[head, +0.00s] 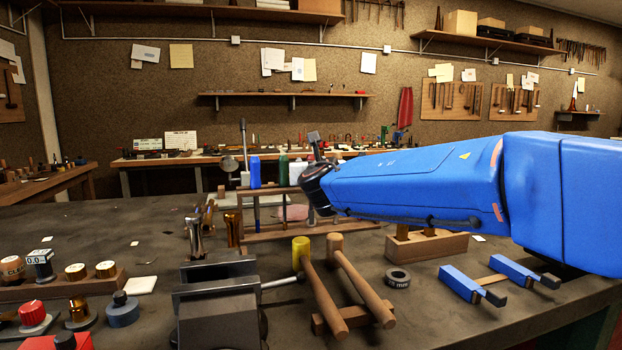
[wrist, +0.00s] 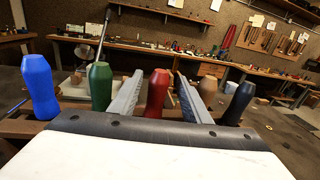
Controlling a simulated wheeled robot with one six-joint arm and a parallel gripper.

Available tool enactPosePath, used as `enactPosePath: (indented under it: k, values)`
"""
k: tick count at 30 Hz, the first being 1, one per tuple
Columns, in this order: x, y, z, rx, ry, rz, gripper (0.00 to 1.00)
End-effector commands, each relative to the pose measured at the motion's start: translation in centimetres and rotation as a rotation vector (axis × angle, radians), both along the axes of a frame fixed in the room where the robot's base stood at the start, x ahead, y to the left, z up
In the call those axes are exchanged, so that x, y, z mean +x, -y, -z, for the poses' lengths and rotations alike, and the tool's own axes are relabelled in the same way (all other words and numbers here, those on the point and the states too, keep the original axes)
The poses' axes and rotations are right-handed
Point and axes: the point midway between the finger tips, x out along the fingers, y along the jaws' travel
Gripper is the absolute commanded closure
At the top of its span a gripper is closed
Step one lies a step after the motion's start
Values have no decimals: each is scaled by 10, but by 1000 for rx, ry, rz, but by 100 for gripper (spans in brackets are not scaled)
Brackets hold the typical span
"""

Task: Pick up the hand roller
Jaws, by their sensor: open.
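A wooden rack (head: 300,231) holds upright tools with coloured handles. The wrist view shows a blue handle (wrist: 39,88), a green handle (wrist: 100,88), a red handle (wrist: 157,93), a tan handle (wrist: 208,88) and a dark blue handle (wrist: 238,104). No tool's working end shows clearly, so I cannot tell which is the hand roller. My gripper (wrist: 159,76) is open, its two grey ribbed fingers to either side of the red handle in the picture, with a gap on each side. In the head view my arm hides the rack's right part.
In front of the rack stand a grey vise (head: 218,318), a yellow-headed mallet (head: 319,290) and a wooden mallet (head: 358,282) on a rest. A tape roll (head: 397,278) and a blue-gripped tool (head: 461,284) lie to the right. Small jars (head: 75,271) stand at left.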

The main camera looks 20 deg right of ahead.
Motion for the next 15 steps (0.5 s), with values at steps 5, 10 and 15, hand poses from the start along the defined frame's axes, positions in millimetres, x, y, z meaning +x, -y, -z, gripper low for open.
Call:
enactPosePath:
  k: [5, 10, 15]
  values:
    - [25, 2, 2, -1, -2, 1, 56]
    - [36, 3, 1, -1, -1, 0, 56]
    - [36, 3, 1, -1, -1, -1, 56]
